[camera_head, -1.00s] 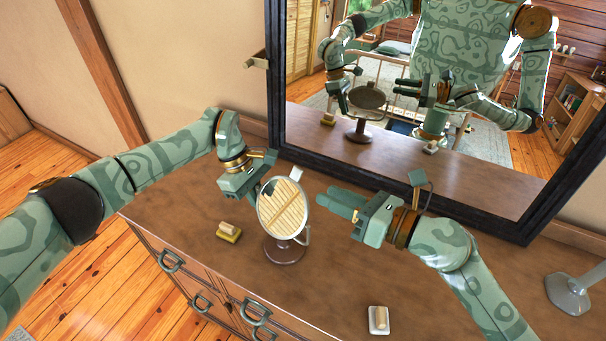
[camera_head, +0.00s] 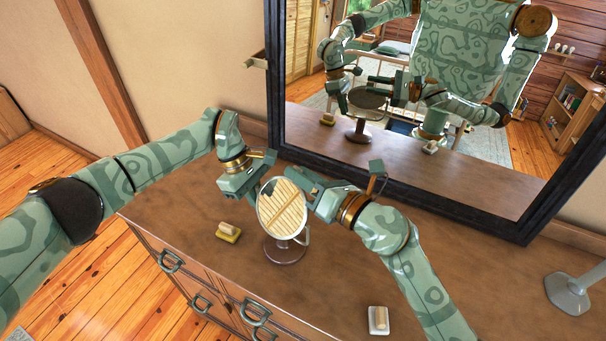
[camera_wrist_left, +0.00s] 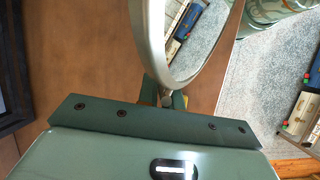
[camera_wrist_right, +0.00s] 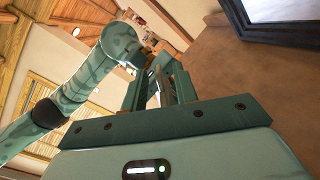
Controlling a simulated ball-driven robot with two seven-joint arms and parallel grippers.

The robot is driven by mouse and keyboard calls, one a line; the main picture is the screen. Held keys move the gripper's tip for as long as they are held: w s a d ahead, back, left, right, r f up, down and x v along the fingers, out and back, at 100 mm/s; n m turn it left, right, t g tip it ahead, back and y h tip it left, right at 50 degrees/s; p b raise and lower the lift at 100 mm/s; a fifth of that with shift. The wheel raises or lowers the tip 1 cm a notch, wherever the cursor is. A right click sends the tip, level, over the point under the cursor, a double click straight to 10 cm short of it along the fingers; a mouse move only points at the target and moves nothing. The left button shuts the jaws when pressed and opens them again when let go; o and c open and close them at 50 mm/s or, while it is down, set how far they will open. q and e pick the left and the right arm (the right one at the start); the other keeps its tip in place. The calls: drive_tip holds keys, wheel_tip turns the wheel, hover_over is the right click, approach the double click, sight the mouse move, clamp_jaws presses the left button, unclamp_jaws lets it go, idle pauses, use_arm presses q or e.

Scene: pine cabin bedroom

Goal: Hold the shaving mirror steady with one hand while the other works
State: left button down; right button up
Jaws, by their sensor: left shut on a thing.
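The round shaving mirror (camera_head: 283,210) stands upright on its dark round base on the dresser top, its glass showing slatted reflections. My left gripper (camera_head: 256,187) is at the mirror's left side; its fingertips are partly hidden behind the mirror in the head view. In the left wrist view the fingers (camera_wrist_left: 165,99) are closed on the mirror's side support by the rim (camera_wrist_left: 150,55). My right gripper (camera_head: 301,179) is at the mirror's upper right, behind its edge. In the right wrist view its fingers (camera_wrist_right: 160,90) look apart; contact with the mirror cannot be made out.
A white dish with a similar block (camera_head: 379,320) lies at the front right. A grey stand base (camera_head: 570,293) is far right. A large black-framed wall mirror (camera_head: 410,195) rises behind.

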sight(288, 207)
drive_tip(key=shift+w+a, duration=0.1)
clamp_jaws()
drive_tip(key=shift+r, duration=0.1)
drive_tip(key=shift+s+a+r+n, duration=0.2)
drive_tip(key=shift+s+a+n, duration=0.1)
drive_tip(key=shift+n, duration=0.35)
drive_tip(key=shift+s+a+r+n, duration=0.2)
drive_tip(key=shift+s+n, duration=0.1)
drive_tip(key=shift+n, duration=0.35)
drive_tip(key=n, duration=0.1)
drive_tip(key=s+a+n, duration=0.1)
drive_tip(key=shift+s+a+r+n, duration=0.1)
drive_tip(key=shift+s+r+n, duration=0.1)
drive_tip(key=shift+n, duration=0.1)
drive_tip(key=shift+s+a+r, duration=0.1)
drive_tip(key=shift+s+a, duration=0.25)
drive_tip(key=shift+a, duration=0.05)
drive_tip(key=shift+s+a, duration=0.1)
drive_tip(key=shift+s, duration=0.05)
